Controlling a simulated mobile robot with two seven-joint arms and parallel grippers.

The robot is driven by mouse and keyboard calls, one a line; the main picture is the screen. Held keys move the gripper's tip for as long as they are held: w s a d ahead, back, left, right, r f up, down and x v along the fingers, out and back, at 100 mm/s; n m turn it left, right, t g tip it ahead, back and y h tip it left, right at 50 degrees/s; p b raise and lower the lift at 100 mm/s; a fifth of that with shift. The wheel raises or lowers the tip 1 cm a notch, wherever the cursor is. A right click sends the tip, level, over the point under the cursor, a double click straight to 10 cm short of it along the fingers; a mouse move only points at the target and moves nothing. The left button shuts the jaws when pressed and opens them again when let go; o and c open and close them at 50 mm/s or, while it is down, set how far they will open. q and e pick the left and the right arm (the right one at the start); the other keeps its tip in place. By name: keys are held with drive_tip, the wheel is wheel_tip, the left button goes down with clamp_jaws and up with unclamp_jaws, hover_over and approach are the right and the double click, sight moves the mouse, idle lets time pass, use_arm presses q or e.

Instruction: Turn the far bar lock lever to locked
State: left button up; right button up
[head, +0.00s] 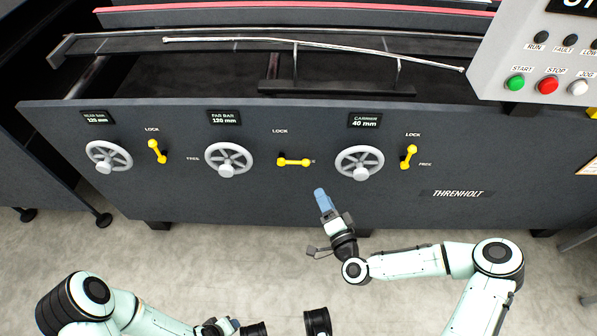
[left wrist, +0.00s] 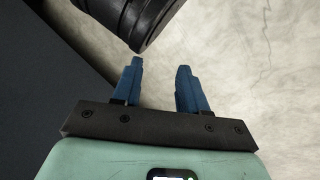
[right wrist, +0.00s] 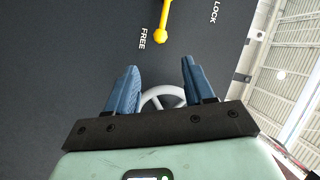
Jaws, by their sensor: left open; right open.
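The far bar lock lever (head: 293,162) is yellow and lies horizontal, its outer end pointing right at the partly covered FREE label; LOCK is printed above it. It sits right of the far bar handwheel (head: 229,160). My right gripper (head: 320,194) is open and empty, below and right of this lever, apart from it. In the right wrist view, a yellow lever (right wrist: 164,22), apparently the same one, shows beyond the open fingers (right wrist: 157,75), with FREE and LOCK labels nearby. My left gripper (left wrist: 161,68) is open and empty, low over the floor; it is partly seen at the head view's bottom edge.
The near bar lever (head: 157,151) and carriage lever (head: 409,157) stand steeply tilted. The carriage handwheel (head: 360,162) is close right of the far bar lever. A control box (head: 540,60) overhangs at upper right. Floor (head: 190,255) before the panel is clear.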

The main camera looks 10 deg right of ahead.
drive_tip(key=b, duration=0.2)
approach(307, 165)
drive_tip(key=w, duration=0.4)
use_arm(q)
drive_tip(key=shift+g, duration=0.3)
drive_tip(key=shift+s+a+f+b, duration=0.15)
drive_tip(key=shift+a+f, duration=0.15)
drive_tip(key=shift+f, duration=0.4)
drive_tip(key=shift+s+a+f+b, duration=0.1)
drive_tip(key=shift+a+f, duration=0.2)
drive_tip(key=shift+f, duration=0.45)
drive_tip(key=shift+s+a+f+b, duration=0.15)
drive_tip(key=shift+a+f, duration=0.15)
drive_tip(key=shift+f, duration=0.4)
use_arm(e)
drive_tip(key=shift+w+a, duration=0.2)
drive_tip(key=shift+w, duration=1.2)
drive_tip(key=shift+w+a, duration=0.2)
drive_tip(key=shift+w, duration=1.25)
use_arm(q)
drive_tip(key=shift+w, duration=0.1)
drive_tip(key=shift+r, duration=0.1)
use_arm(e)
clamp_jaws()
